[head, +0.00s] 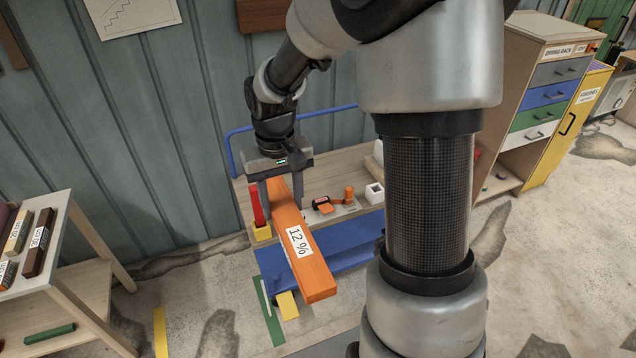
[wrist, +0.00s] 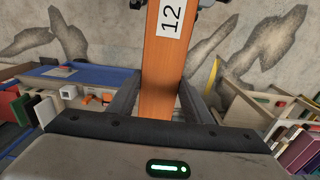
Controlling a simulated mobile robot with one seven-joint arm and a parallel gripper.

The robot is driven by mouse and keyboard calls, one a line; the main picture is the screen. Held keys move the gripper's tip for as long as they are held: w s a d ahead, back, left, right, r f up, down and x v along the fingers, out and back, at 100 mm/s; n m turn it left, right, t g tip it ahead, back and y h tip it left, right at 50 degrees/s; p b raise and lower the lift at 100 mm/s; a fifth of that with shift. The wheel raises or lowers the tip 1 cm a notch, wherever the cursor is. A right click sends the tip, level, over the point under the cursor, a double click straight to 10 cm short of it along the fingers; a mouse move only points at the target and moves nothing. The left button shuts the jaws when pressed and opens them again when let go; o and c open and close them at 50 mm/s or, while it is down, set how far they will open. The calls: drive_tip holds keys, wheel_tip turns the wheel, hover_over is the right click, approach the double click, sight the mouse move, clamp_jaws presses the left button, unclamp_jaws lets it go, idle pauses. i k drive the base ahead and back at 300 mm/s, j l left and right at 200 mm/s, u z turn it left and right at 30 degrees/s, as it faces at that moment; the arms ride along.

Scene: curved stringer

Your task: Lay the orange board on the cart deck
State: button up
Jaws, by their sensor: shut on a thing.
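The orange board (head: 312,272) is a long bar with a white "12 %" label on top. My gripper (head: 283,200) is shut on it near its far end, one finger on each side. The board's near end sticks out toward the camera, over or past the blue surface. In the wrist view the board (wrist: 160,70) runs up between the two fingers (wrist: 157,105). The blue surface (head: 352,258), which looks like the cart deck, lies below the board and is partly hidden by it. I cannot tell the exact gap between them.
A wooden top behind holds a red upright piece (head: 256,203), an orange tool (head: 323,206) and a white box (head: 374,193). A blue rail (head: 232,150) stands at the back. A rack (head: 45,245) with labelled boards is left; a drawer cabinet (head: 545,95) is right.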

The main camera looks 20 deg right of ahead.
sight(310, 188)
drive_tip(key=i+l, duration=0.1)
drive_tip(key=l, duration=0.25)
drive_tip(key=i+l, duration=0.15)
drive_tip(key=l, duration=0.2)
drive_tip(key=i+l, duration=0.1)
drive_tip(key=l, duration=0.25)
drive_tip(key=i+l, duration=0.15)
drive_tip(key=l, duration=0.15)
drive_tip(key=i+l, duration=0.1)
drive_tip(key=l, duration=0.25)
drive_tip(key=i+l, duration=0.1)
drive_tip(key=i, duration=0.4)
